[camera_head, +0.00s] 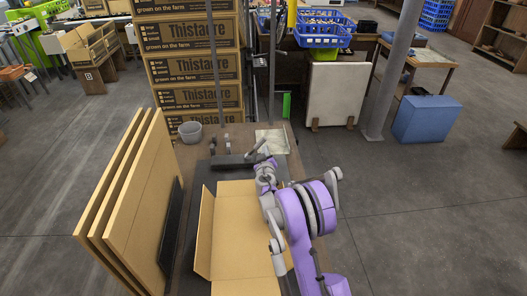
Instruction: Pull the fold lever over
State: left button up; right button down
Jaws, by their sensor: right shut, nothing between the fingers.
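A dark bar (232,161), which looks like the fold lever, lies across the far end of the dark bed on the bench, just behind an open cardboard box (246,235). My right arm, purple and grey, reaches in from the lower right over the box's right side. My right gripper (257,152) is shut and empty at the right end of the bar. I cannot tell whether it touches the bar. The arm hides part of the box and of the bench's right side. My left gripper is not in view.
Flat cardboard sheets (128,195) stand on the left beside a black panel (170,222). A grey bucket (190,132) and a pale pad (272,142) are at the bench's back. Stacked Thistacre boxes (196,68) and thin posts rise behind.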

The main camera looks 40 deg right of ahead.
jog(key=shift+w+a+r, duration=0.1)
jog(key=shift+a+r, duration=0.05)
jog(key=shift+a, duration=0.15)
dwell(0.5)
notch_tip(320, 180, up, 10)
jog(key=p, duration=0.1)
dwell(0.3)
jog(key=w+a+f+g+h+b, duration=0.1)
jog(key=a+f+g+h+b, duration=0.1)
jog(key=a+g+b, duration=0.2)
jog(key=w+a+f+n+g+h+b, duration=0.1)
jog(key=a+g+b, duration=0.3)
jog(key=a, duration=0.6)
jog(key=shift+w+f+g+h+b, duration=0.35)
jog(key=shift+g+h, duration=0.25)
jog(key=shift+h, duration=0.2)
jog(key=x, duration=1)
